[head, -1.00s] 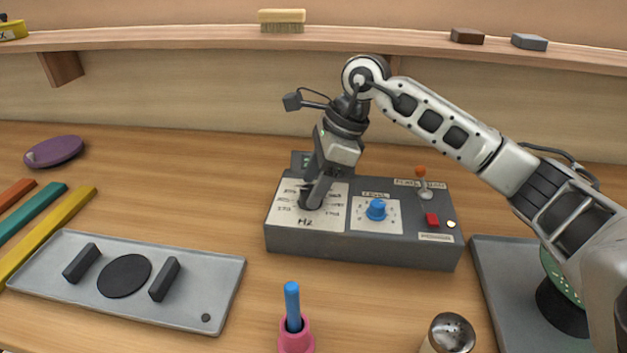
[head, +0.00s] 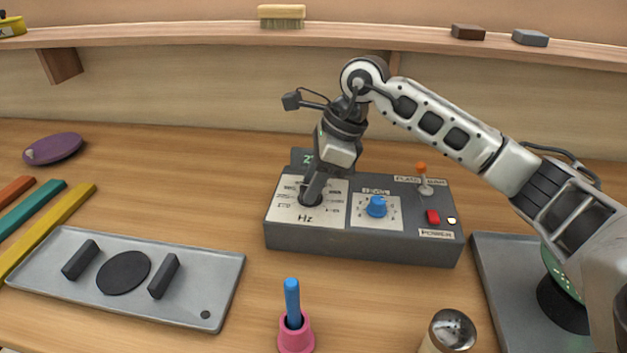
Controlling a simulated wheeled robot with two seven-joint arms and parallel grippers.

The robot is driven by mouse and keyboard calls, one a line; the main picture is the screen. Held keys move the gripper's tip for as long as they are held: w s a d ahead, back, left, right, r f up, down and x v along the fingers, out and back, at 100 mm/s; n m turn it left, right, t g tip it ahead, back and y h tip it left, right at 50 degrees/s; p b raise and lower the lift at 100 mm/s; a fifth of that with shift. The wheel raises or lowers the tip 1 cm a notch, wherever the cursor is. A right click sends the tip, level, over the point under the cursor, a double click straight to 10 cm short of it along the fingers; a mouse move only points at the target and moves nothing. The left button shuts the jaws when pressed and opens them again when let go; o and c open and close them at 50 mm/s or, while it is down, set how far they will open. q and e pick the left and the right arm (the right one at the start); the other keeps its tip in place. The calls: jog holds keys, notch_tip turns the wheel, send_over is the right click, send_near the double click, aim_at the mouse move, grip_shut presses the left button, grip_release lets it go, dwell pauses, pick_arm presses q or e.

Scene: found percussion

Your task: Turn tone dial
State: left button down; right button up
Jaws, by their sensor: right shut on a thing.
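The grey tone box (head: 360,245) stands on the table right of the middle. Its tone dial (head: 308,198) is a dark knob on the white Hz plate (head: 332,212) at the box's left. My right gripper (head: 312,192) points down at the dial and is shut on it; the fingers hide part of the knob. A small display (head: 302,157) behind the plate shows green digits, mostly hidden by the gripper. A blue knob (head: 376,207), an orange-tipped lever (head: 424,178) and a red power switch (head: 433,217) sit on the box's right part. My left gripper is not in view.
A grey tray (head: 225,285) with dark blocks and a disc lies at left. A pink holder (head: 295,335) with a blue stick and a shaker (head: 452,330) stand in front. Another grey tray (head: 500,285) is at right. A shelf (head: 200,35) runs along the back.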

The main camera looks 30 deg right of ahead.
jog(key=shift+s+m+t+h+b, duration=0.1)
jog(key=shift+m+t+h+b, duration=0.3)
jog(key=shift+m, duration=0.8)
jog(key=shift+m+t+h+b, duration=0.2)
jog(key=shift+m+t+b, duration=0.3)
jog(key=shift+m, duration=0.7)
jog(key=shift+r, duration=0.1)
jog(key=o, duration=1)
jog(key=shift+c, duration=0.2)
jog(key=v, duration=1.6)
jog(key=shift+a, duration=0.1)
